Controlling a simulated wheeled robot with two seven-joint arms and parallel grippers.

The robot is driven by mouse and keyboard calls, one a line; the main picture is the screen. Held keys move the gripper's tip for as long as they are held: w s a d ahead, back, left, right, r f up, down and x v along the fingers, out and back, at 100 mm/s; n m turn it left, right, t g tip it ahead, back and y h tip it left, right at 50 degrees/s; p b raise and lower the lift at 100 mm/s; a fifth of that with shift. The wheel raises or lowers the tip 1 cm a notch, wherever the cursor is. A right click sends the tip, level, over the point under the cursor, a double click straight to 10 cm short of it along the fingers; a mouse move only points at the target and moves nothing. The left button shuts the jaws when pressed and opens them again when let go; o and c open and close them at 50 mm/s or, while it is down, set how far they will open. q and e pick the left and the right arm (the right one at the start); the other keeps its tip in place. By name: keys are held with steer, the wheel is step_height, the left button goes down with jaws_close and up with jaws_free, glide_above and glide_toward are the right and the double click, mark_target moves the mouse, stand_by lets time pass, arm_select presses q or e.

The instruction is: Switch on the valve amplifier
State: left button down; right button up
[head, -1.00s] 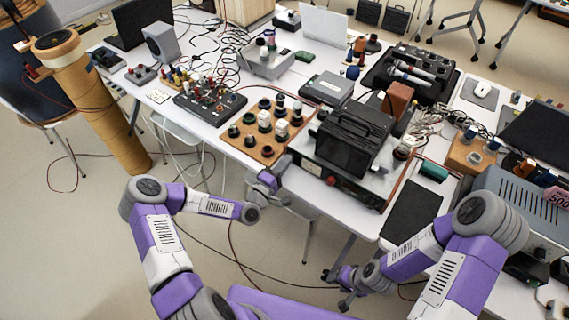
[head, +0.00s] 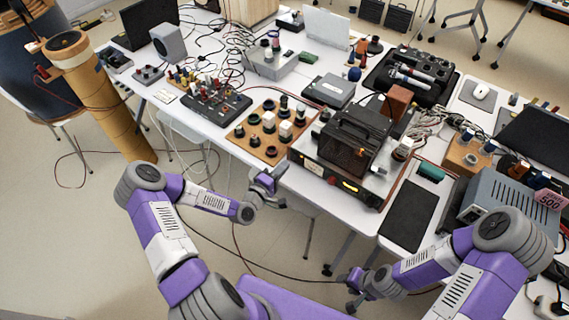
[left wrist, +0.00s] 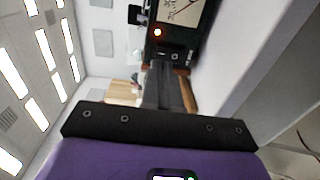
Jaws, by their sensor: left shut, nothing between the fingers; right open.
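The valve amplifier (head: 345,146) stands at the table's front edge in the head view, with a dark cage on a light chassis. Its front panel shows a red light and a glowing yellow window; the cage glows dull brown-orange. In the left wrist view the black panel (left wrist: 183,40) shows a lit red lamp and part of a pale meter with a needle. My left gripper (head: 270,180) is shut and empty, in front of and left of the panel; its fingers (left wrist: 166,70) point towards it. My right gripper (head: 354,285) is open and empty, low before the table.
A wooden board with valves (head: 262,152) lies left of the amplifier. A dark mat (head: 408,215) lies to its right, with a green part (head: 430,172) behind. A grey unit (head: 495,196) stands further right. Cables hang below the table.

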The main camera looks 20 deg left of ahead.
arm_select(q)
steer(key=v, duration=0.9)
steer(key=shift+s+p, duration=0.4)
steer(key=shift+p, duration=0.05)
steer(key=shift+a+r, duration=0.1)
steer(key=shift+r, duration=0.05)
steer(key=s+d+f+m+g+h, duration=0.25)
steer(key=d+f+m+g, duration=0.35)
steer(key=d+f+g, duration=0.4)
steer(key=s+d+f+m+g+y, duration=0.1)
steer(key=s+d+m+g, duration=0.1)
steer(key=s, duration=0.4)
steer(key=s+d+f+m+g+y, duration=0.1)
steer(key=s+d+f+m+g, duration=0.1)
steer(key=s, duration=0.4)
steer(key=d+m+g, duration=0.1)
steer(key=m+g, duration=0.1)
steer(key=shift+f+m, duration=0.15)
steer(key=shift+m, duration=0.15)
